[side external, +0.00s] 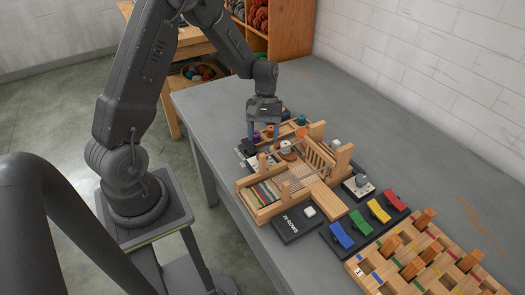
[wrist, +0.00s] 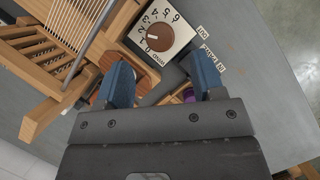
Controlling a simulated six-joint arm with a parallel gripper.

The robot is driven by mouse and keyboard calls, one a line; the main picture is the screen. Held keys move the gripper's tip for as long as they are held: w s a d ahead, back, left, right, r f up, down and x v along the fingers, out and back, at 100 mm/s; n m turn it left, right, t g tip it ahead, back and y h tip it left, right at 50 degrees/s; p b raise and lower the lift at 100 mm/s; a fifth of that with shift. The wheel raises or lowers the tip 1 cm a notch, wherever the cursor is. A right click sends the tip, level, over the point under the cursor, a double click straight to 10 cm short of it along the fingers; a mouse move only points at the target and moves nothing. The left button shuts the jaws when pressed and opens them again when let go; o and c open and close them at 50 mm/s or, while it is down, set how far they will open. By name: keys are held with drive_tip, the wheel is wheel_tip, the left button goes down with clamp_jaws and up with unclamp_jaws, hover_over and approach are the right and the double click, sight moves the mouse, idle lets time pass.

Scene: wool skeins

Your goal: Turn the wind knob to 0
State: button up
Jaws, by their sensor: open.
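The wind knob (wrist: 158,37) is a round brown knob on a white dial plate (wrist: 181,31) with numbers up to 6 and the word WIND. Its pale pointer mark faces left in the wrist view, seemingly toward the low numbers; the exact number is hard to read. My gripper (wrist: 162,75) is open and empty, its two blue fingers apart, with the knob beyond their tips in that view. In the side view my gripper (side external: 264,131) hangs above the far left end of the wooden loom (side external: 262,213). A small white plate (side external: 262,161) below it is probably the dial.
OUT, PAUSE and IN labels (wrist: 208,52) lie beside the dial. A spool (side external: 286,147) and small coloured parts stand close to my fingers. Red, yellow, green and blue levers (side external: 361,222) and a pegged wooden board (side external: 415,265) are nearer the camera.

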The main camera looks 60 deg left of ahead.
drive_tip(key=shift+x, duration=2.75)
drive_tip(key=shift+c, duration=0.3)
drive_tip(key=c, duration=0.8)
drive_tip(key=shift+c, duration=0.2)
drive_tip(key=shift+n, duration=0.3)
drive_tip(key=n+t, duration=0.1)
drive_tip(key=n, duration=0.1)
drive_tip(key=n+t, duration=0.1)
drive_tip(key=n, duration=0.2)
drive_tip(key=shift+s+a+n+h, duration=0.1)
drive_tip(key=shift+s+n+h, duration=0.1)
drive_tip(key=shift+n+h, duration=0.15)
drive_tip(key=n+t, duration=0.2)
drive_tip(key=n, duration=0.3)
drive_tip(key=shift+s+n, duration=0.1)
drive_tip(key=shift+n, duration=0.15)
